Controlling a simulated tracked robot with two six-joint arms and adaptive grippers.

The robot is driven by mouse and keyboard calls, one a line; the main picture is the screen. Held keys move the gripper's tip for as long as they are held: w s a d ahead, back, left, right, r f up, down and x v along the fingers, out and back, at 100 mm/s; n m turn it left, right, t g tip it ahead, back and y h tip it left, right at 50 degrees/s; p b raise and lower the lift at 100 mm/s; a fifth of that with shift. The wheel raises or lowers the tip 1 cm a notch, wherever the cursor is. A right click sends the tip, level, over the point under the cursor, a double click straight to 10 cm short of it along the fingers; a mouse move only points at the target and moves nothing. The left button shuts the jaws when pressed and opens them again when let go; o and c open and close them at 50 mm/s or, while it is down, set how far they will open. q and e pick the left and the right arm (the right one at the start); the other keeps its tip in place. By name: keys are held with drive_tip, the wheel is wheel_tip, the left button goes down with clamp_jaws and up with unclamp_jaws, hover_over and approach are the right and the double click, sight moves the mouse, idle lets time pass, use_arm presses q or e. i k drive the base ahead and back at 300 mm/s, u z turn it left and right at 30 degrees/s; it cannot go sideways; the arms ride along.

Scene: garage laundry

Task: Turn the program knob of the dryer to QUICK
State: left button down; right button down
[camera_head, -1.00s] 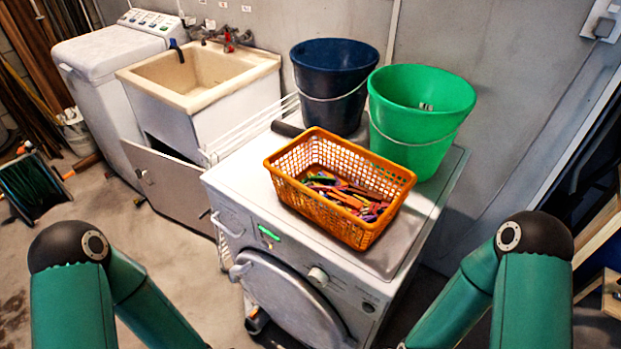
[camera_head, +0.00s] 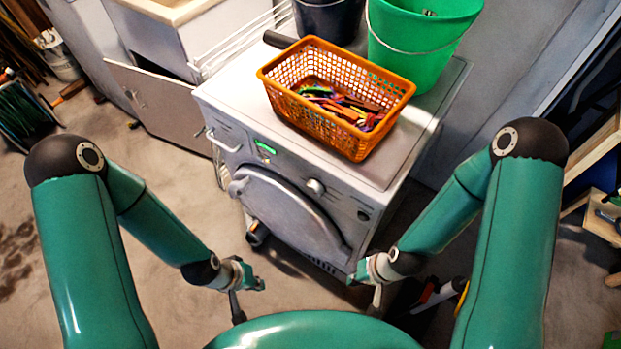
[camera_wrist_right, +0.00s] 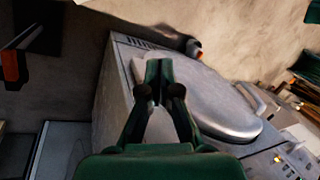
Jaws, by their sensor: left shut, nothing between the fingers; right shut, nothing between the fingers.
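The white dryer (camera_head: 225,98) stands in front of me, its round door (camera_head: 290,210) shut. The program knob (camera_head: 316,187) is a small round light knob on the front panel, right of the lit green display (camera_head: 265,147). Its pointer and labels are too small to read. My left gripper (camera_head: 260,284) is low in front of the dryer, left of and below the knob, shut and empty. My right gripper (camera_head: 354,278) is low, right of and below the knob, shut and empty. In the right wrist view its fingers (camera_wrist_right: 160,65) overlap the dryer's front; both grippers appear apart from the knob.
An orange basket (camera_head: 280,93) of clothes pegs, a green bucket (camera_head: 420,50) and a dark blue bucket (camera_head: 328,20) stand on the dryer. A cabinet door (camera_head: 160,108) hangs open at the left. Floor (camera_head: 150,290) is open at lower left.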

sight(313, 188)
drive_tip(key=z, duration=0.6)
drive_tip(key=k, duration=1.9)
drive_tip(key=u, duration=1)
drive_tip(key=i, duration=1.05)
